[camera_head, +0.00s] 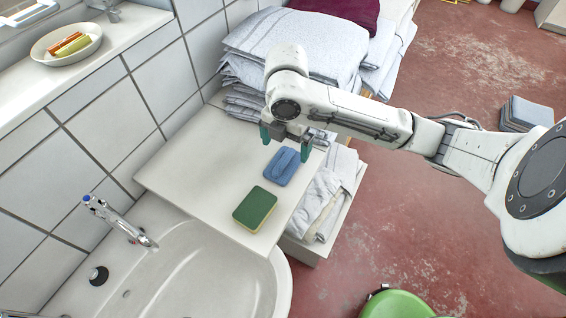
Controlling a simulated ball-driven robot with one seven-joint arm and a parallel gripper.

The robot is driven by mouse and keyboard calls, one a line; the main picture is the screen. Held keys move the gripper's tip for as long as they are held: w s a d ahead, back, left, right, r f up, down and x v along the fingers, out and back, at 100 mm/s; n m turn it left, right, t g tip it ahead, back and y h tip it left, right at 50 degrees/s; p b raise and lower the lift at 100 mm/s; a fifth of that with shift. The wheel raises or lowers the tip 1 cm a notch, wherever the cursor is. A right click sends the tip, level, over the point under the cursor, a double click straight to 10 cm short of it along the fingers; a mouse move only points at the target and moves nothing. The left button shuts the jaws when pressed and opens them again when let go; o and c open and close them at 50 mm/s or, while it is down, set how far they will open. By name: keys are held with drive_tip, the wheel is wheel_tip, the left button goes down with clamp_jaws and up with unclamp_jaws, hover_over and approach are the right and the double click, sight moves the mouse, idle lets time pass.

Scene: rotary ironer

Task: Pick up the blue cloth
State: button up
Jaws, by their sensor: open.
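The blue cloth (282,167) is a small folded pad lying on the white shelf board (190,167), near the board's right edge. My gripper (286,147) is above the far end of the blue cloth, with its teal fingers pointing down. The fingers are spread apart with nothing seen between them. Whether a finger touches the cloth or the board cannot be told from this view.
A green sponge (255,208) lies on the board in front of the cloth. A white sink (200,275) with a tap (122,222) is at the lower left. Folded linens (290,50) are stacked behind my gripper. The board's left part is clear.

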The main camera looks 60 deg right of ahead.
sight(286, 156)
wheel_tip(286, 156, down, 5)
idle(0.3)
drive_tip(key=shift+c, duration=0.3)
drive_tip(key=c, duration=1)
wheel_tip(286, 156, up, 10)
drive_tip(key=shift+r, duration=0.1)
drive_tip(key=o, duration=0.5)
drive_tip(key=c, duration=0.4)
